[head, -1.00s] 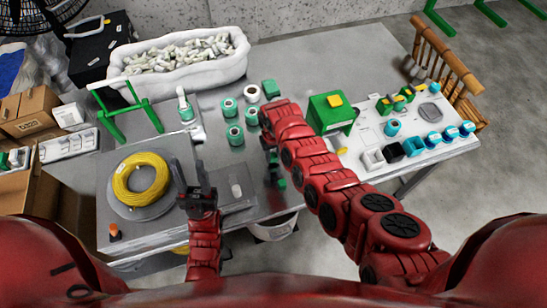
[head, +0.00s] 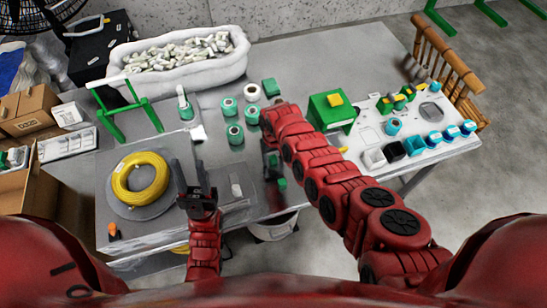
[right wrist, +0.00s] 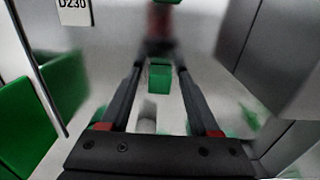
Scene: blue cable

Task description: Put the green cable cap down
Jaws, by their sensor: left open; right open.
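A small green cable cap (head: 282,183) shows at the fingertips of my right gripper (head: 272,168) over the front middle of the grey table. In the right wrist view a green block (right wrist: 159,76), which looks like this cap, sits between the fingers of my right gripper (right wrist: 160,88), with gaps on both sides. The fingers are open. Whether the cap rests on a surface is hard to tell. My left gripper (head: 191,172) is open and empty, upright beside the yellow cable coil (head: 140,178).
Several teal spools (head: 235,134) stand behind my right gripper. A white tub (head: 180,65) of pale parts is at the back. A green box (head: 331,111) and a white board (head: 438,108) with blue-topped cups lie right. A green stand (head: 128,110) is left.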

